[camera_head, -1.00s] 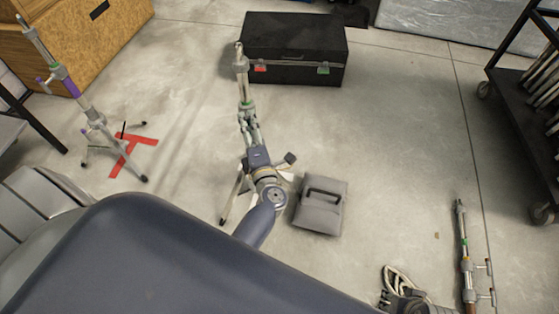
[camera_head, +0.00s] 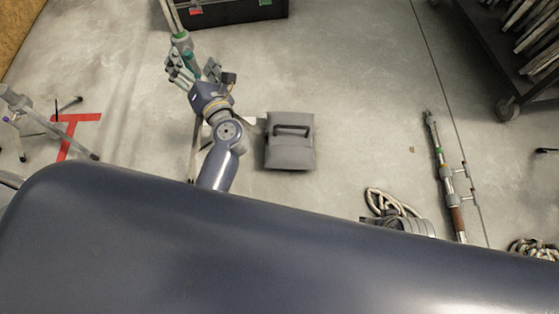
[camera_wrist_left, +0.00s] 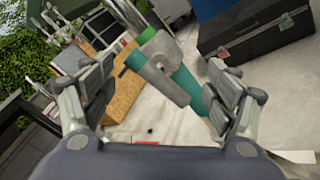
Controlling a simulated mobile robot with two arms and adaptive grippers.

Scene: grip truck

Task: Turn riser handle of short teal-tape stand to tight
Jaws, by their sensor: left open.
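The short teal-tape stand (camera_head: 182,40) is at the top left of the head view, its top cut off by the frame. In the left wrist view the stand's teal tape (camera_wrist_left: 189,82) and grey riser collar (camera_wrist_left: 160,48) cross the space between the fingers. A grey handle-like piece (camera_wrist_left: 158,80) reaches down and right from the collar. My left gripper (camera_head: 192,65) is beside the stand in the head view. It is open in the left wrist view (camera_wrist_left: 160,80), with fingers on both sides and nothing clamped. My right gripper is not in view.
A black case (camera_head: 235,10) stands behind the stand. A grey sandbag (camera_head: 290,142) lies to the right of my arm. Another stand (camera_head: 40,125) is at left by red floor tape (camera_head: 72,132). Coiled cable (camera_head: 388,202) and a pole (camera_head: 448,180) lie at right, near a black cart (camera_head: 490,50).

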